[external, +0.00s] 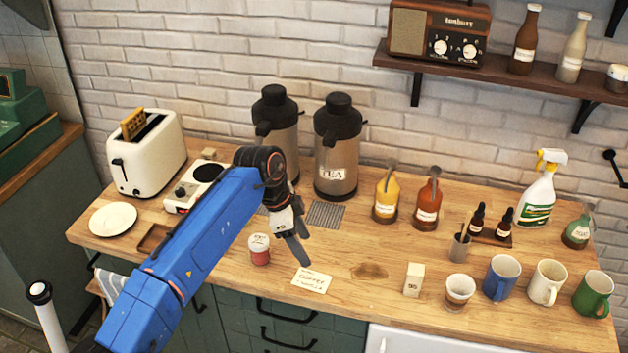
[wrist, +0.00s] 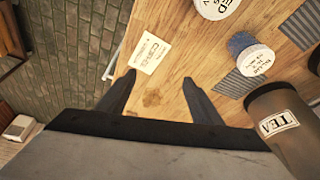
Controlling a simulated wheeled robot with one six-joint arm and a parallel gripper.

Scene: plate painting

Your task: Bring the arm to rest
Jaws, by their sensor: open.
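My gripper (external: 303,248) hangs at the end of the blue arm, above the wooden counter (external: 350,242) and in front of the tea dispenser (external: 337,165). In the wrist view my gripper (wrist: 159,79) shows two dark fingers spread well apart with nothing between them. It is open and empty. Beyond the fingertips a handwritten card (wrist: 150,54) lies on the counter; the card also shows in the external view (external: 312,281). A small jar with a red lower part (external: 259,249) stands left of the fingers in the external view.
A toaster (external: 147,152), a hot plate (external: 199,181) and a white plate (external: 113,219) are at the left. Yellow (external: 387,198) and orange (external: 427,204) bottles stand right of the dispensers. Several cups, including a blue mug (external: 501,278), line the right front. Bare counter lies right of the card.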

